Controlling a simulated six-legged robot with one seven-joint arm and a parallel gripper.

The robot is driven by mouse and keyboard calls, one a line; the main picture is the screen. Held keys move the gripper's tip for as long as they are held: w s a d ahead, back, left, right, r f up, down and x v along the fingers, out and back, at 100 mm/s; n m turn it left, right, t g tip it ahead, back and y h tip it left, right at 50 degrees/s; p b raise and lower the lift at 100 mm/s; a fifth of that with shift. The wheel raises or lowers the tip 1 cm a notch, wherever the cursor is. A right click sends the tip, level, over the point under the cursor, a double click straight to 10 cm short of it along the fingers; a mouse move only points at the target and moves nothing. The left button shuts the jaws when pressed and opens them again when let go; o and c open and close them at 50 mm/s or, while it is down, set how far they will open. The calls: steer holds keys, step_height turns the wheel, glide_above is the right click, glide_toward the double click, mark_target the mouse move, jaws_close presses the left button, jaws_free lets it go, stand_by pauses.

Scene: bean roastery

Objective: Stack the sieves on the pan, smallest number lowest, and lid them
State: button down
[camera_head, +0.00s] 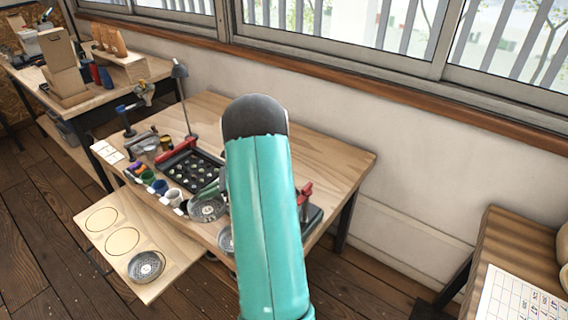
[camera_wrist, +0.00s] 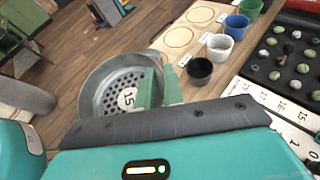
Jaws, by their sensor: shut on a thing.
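My gripper (camera_wrist: 160,88) is shut on the rim of a round metal sieve (camera_wrist: 108,102) marked 15. In the head view this sieve (camera_head: 207,210) shows beside my arm, over the table's front edge, with my green fingers (camera_head: 209,190) at its rim. Another perforated sieve (camera_head: 146,265) lies in the nearest ring of the pull-out board (camera_head: 168,283); its number is too small to read. Part of another round metal thing (camera_head: 225,240) shows behind my arm; I cannot tell whether it is the pan or a sieve. I cannot make out a lid.
Two other board rings (camera_head: 122,241) are empty. Black (camera_wrist: 199,72), white (camera_wrist: 219,47), blue (camera_wrist: 237,26) and green cups stand in a row beside a black tray (camera_wrist: 290,52) of beans. A lamp (camera_head: 183,95) stands behind. A red-topped device (camera_head: 305,192) is partly behind my arm.

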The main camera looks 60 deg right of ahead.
steer(key=s+d+r+m+t+h, duration=0.1)
steer(key=s+d+r, duration=0.2)
steer(key=s+d, duration=0.55)
steer(key=s+d+r+h, duration=0.1)
steer(key=s+d+r, duration=0.2)
steer(key=s+d, duration=0.6)
steer(key=shift+s+a+f, duration=0.1)
steer(key=shift+a+f, duration=0.1)
steer(key=shift+f, duration=0.7)
steer(key=shift+s+a+f, duration=0.1)
steer(key=shift+a+f, duration=0.05)
steer(key=shift+f, duration=0.8)
steer(key=shift+a+f, duration=0.2)
steer(key=shift+f, duration=0.7)
steer(key=shift+f, duration=0.5)
steer(key=c, duration=1.8)
jaws_free()
steer(key=v, duration=1.1)
steer(key=shift+f, duration=0.1)
